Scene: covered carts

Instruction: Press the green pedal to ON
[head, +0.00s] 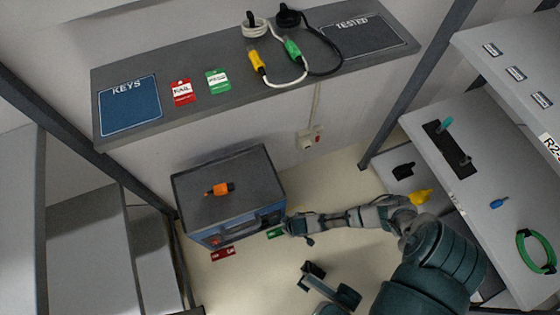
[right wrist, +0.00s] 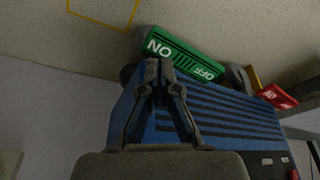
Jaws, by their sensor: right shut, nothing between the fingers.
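The green pedal (head: 275,233) lies low at the front right of the blue box. In the right wrist view the green pedal (right wrist: 186,54) shows white ON at its left end and OFF at its right end. Which end is down I cannot tell. My right gripper (head: 287,229) is beside it in the head view. In the right wrist view the right gripper (right wrist: 160,64) is shut and empty, its tips close to the ON end in the picture; contact is unclear. My left gripper (head: 331,284) is near the bottom middle, apparently open and empty.
A red pedal (head: 222,253) lies left of the green one. The blue box (head: 205,236) has a handle in front and an orange tool (head: 219,189) on top. A grey shelf (head: 220,110) spans the back wall. A cart (head: 478,205) stands at right. Floor is open in front.

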